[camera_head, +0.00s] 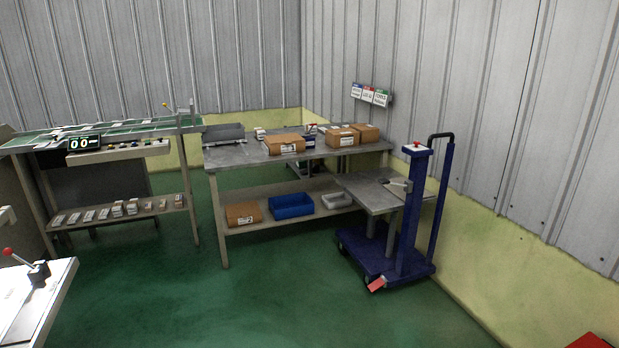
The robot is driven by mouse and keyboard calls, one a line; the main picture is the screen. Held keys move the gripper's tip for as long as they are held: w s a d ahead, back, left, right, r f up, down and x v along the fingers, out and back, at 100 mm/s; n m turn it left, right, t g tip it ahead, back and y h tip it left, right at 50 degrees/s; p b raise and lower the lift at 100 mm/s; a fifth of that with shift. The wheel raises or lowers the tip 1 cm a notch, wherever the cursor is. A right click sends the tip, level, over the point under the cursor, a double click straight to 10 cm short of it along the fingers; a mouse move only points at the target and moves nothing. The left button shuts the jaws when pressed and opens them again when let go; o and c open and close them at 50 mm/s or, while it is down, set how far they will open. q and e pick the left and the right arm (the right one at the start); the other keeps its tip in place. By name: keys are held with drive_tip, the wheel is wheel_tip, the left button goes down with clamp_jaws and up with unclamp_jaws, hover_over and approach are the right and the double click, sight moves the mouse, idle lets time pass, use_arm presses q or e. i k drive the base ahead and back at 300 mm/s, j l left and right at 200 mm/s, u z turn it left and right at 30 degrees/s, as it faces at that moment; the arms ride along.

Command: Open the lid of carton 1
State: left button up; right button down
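Several brown cartons are in the head view. One carton (285,144) lies on the grey workbench top, near its middle. Two more stand close together at the right of the bench top, a nearer one (342,137) and one behind it (366,133). Another carton (243,214) lies on the lower shelf at the left. They look closed, but they are small and far off. I cannot tell which of them is carton 1. Neither of my grippers shows in this view.
The workbench (232,156) stands against the back wall. A blue bin (291,206) and a grey bin (336,200) are on its shelf. A blue lift cart (413,215) blocks the bench's right front. A conveyor (30,142) is at left. The green floor in front is clear.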

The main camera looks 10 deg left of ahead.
sight(286, 138)
drive_tip(key=i+j+u, duration=0.25)
drive_tip(key=i+u, duration=0.2)
drive_tip(key=i, duration=0.45)
drive_tip(key=i+l+u, duration=0.1)
drive_tip(key=i+u, duration=0.35)
drive_tip(key=i, duration=0.5)
